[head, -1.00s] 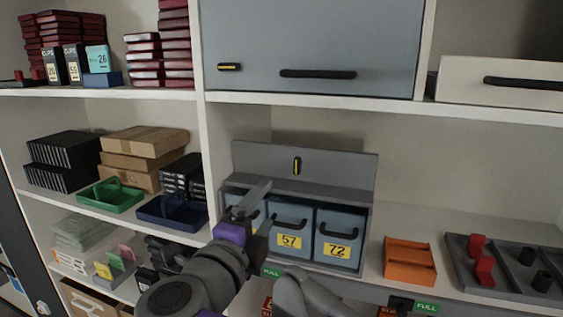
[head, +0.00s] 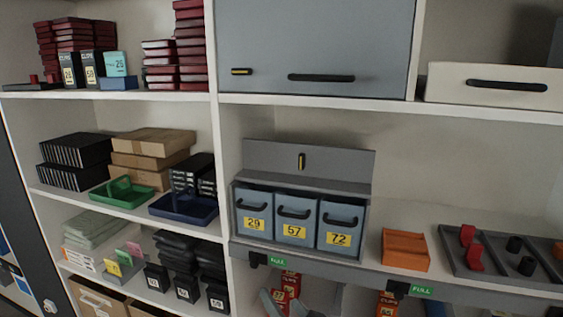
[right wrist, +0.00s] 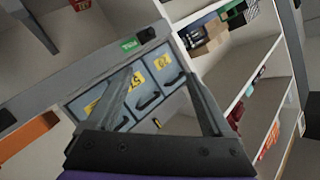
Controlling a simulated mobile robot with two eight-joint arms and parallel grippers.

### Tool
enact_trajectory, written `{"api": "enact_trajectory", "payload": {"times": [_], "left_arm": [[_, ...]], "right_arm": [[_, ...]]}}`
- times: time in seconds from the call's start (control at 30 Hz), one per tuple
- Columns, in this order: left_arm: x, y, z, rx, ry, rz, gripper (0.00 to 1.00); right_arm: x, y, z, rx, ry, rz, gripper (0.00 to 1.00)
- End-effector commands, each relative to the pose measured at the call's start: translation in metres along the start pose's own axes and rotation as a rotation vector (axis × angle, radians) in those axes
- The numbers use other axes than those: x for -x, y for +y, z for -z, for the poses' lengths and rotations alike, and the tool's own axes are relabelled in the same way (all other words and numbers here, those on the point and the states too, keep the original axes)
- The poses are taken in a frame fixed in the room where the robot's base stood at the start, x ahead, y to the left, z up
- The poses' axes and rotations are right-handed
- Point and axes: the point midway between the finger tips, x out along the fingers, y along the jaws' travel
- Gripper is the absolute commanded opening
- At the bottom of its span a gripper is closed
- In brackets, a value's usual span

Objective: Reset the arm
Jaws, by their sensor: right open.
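My right gripper (right wrist: 160,85) is open and empty in the right wrist view, its two grey fingers spread apart. Grey finger-like parts of it (head: 288,300) seem to show at the bottom edge of the head view, below the middle shelf. Between and beyond the fingers, the wrist view shows the blue drawer unit, tilted, at some distance. The rest of my right arm is mostly out of the head view. My left gripper is in neither view.
The grey unit holds blue drawers 29 (head: 253,213), 57 (head: 296,221) and 72 (head: 340,228). An orange tray (head: 405,250) and a grey rack (head: 500,258) stand to its right. The shelf edge (head: 300,262) runs above red boxes (head: 287,288).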

Motion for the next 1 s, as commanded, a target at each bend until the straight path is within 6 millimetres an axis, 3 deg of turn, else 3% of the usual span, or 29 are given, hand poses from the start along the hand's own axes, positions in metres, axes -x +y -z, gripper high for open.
{"api": "enact_trajectory", "payload": {"times": [0.03, 0.2, 0.3, 0.4, 0.6, 1.0], "left_arm": [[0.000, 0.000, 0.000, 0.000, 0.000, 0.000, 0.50], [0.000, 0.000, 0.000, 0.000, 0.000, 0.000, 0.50], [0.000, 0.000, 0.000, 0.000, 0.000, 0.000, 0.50], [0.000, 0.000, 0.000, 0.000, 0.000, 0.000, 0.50], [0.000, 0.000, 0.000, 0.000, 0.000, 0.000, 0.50], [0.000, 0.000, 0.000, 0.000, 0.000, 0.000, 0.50]], "right_arm": [[0.011, 0.031, -0.021, 0.064, -0.075, -0.057, 0.85], [0.061, 0.127, -0.093, 0.235, -0.351, -0.264, 0.85], [0.096, 0.174, -0.126, 0.292, -0.490, -0.385, 0.85], [0.128, 0.209, -0.148, 0.323, -0.598, -0.486, 0.85], [0.163, 0.240, -0.169, 0.343, -0.706, -0.588, 0.85], [0.165, 0.242, -0.171, 0.344, -0.715, -0.594, 0.85]]}}
